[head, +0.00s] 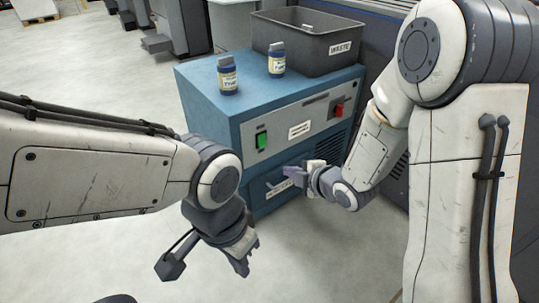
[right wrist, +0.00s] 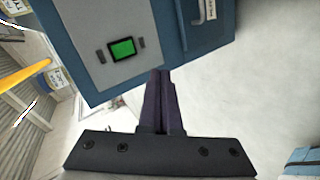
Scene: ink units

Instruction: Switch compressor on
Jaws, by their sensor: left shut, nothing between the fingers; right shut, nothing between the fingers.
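A blue cabinet (head: 205,88) with a light grey front panel stands in the middle of the head view. A green switch (head: 261,140) is at the left of the panel and a red switch (head: 339,109) at the right; a white label sits between them. The labels are too small to read. My right gripper (head: 289,173) is shut and empty in front of the cabinet, below the panel. In the right wrist view its fingers (right wrist: 160,75) are apart from the green switch (right wrist: 122,49), below and right of it. My left gripper (head: 246,268) is shut and empty, low over the floor.
Two blue bottles with labels (head: 228,75) (head: 277,60) and a grey bin marked WASTE (head: 304,48) stand on the cabinet top. A drawer handle (head: 279,187) is low on the cabinet front, near my right gripper.

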